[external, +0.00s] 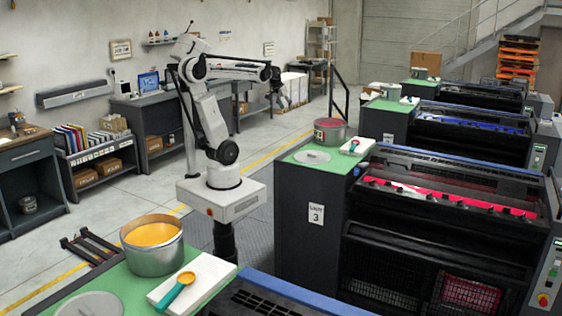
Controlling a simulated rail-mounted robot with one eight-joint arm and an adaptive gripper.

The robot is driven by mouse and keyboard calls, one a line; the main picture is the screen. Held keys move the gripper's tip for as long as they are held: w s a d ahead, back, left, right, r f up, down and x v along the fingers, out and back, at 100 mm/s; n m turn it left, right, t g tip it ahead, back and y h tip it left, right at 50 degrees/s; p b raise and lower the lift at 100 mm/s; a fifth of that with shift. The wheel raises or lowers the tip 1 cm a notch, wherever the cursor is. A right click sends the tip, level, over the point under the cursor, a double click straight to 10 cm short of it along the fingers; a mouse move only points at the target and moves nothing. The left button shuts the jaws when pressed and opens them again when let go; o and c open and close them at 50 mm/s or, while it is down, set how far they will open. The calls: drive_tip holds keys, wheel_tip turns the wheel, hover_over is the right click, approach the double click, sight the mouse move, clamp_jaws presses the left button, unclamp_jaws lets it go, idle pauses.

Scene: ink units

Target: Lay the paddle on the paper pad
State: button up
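In the external view a teal-handled paddle (173,294) with an orange-coated end lies on a white paper pad (212,271), on the green top of the nearest unit. At the unit marked 3, a white pad (362,147) carries a small green-handled item (353,146), probably another paddle; it is too small to tell clearly. Similar pads lie on the farther units. My gripper (275,96) hangs at the end of my outstretched arm, in the air and apart from the pads. It is too small to tell whether it is open or holds something.
An open tin of orange ink (152,236) stands beside the nearest pad. A tin with a red top (330,131) stands on unit 3, with a grey round lid (311,156) nearby. Black presses (445,185) fill the right. Benches and shelves line the left wall.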

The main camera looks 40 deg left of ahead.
drive_tip(key=s+a+f+t, duration=0.1)
drive_tip(key=s+a+f, duration=0.1)
drive_tip(key=s+f, duration=0.9)
drive_tip(key=s, duration=0.3)
drive_tip(key=shift+a+f+m+t, duration=0.2)
drive_tip(key=shift+a+m+t, duration=0.1)
drive_tip(key=shift+a+m, duration=0.1)
wheel_tip(320, 180, down, 12)
drive_tip(key=b, duration=1.2)
drive_tip(key=shift+f+b, duration=0.25)
drive_tip(key=shift+b, duration=0.05)
